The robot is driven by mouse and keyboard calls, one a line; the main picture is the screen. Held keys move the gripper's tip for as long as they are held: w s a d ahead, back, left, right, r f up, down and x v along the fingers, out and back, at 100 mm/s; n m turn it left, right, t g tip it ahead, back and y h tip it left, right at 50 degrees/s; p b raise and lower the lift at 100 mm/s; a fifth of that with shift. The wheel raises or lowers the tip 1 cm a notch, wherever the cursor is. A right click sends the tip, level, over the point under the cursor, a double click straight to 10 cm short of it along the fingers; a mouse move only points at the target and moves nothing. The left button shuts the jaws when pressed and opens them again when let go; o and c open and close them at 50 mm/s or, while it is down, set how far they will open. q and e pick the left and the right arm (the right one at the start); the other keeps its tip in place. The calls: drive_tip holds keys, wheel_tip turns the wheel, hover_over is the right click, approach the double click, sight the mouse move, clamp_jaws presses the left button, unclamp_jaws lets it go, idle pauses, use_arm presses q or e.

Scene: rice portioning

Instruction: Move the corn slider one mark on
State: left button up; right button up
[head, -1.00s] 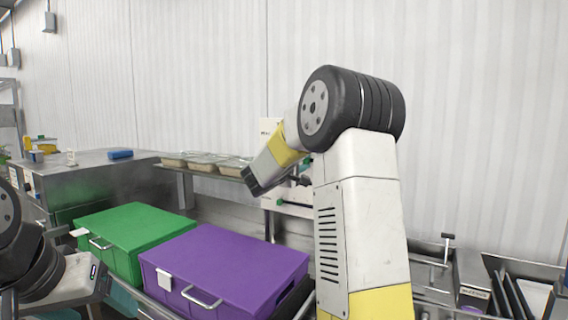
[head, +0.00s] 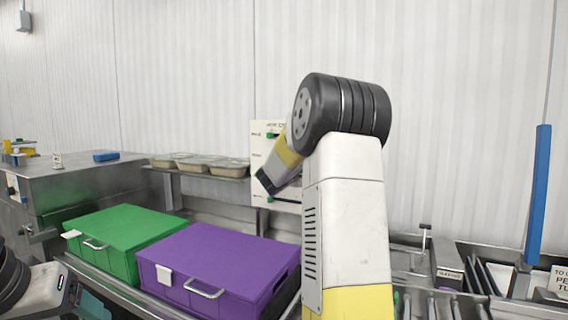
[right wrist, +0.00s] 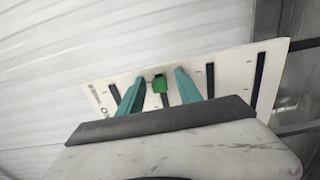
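The white slider board (head: 262,147) hangs on the back wall in the head view, partly hidden by my right arm. In the right wrist view the board (right wrist: 220,75) has several dark slots. A green slider knob (right wrist: 160,84) sits between the two teal fingers of my right gripper (right wrist: 159,76). The fingers are apart, one on each side of the knob, with visible gaps. I cannot read which label belongs to this knob. My left gripper (head: 90,304) is at the lower left of the head view, cut off by the edge; its opening is not clear.
A green box (head: 125,232) and a purple box (head: 215,262) stand below and left of the board. Filled trays (head: 200,164) rest on a wall shelf. A steel counter (head: 90,180) is at the left. A blue upright bar (head: 538,195) stands at the right.

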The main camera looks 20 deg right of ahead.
drive_tip(key=v, duration=0.7)
drive_tip(key=shift+s+a, duration=0.2)
drive_tip(key=shift+a, duration=0.1)
drive_tip(key=s+a+f+m+g+y, duration=0.25)
drive_tip(key=s+f, duration=0.25)
drive_tip(key=s, duration=0.5)
drive_tip(key=s+a+f+m+g+y, duration=0.2)
drive_tip(key=s+f+m+g+y, duration=0.15)
drive_tip(key=s, duration=0.65)
drive_tip(key=s+a+f+m+y, duration=0.1)
drive_tip(key=s+a+y, duration=0.3)
drive_tip(key=a, duration=0.5)
drive_tip(key=s+a+f+y, duration=0.3)
drive_tip(key=s+a+y, duration=0.2)
drive_tip(key=s+a, duration=0.3)
drive_tip(key=shift+s+a+f+m+y, duration=0.15)
drive_tip(key=shift+a+f+m+y, duration=0.2)
drive_tip(key=shift+a, duration=0.8)
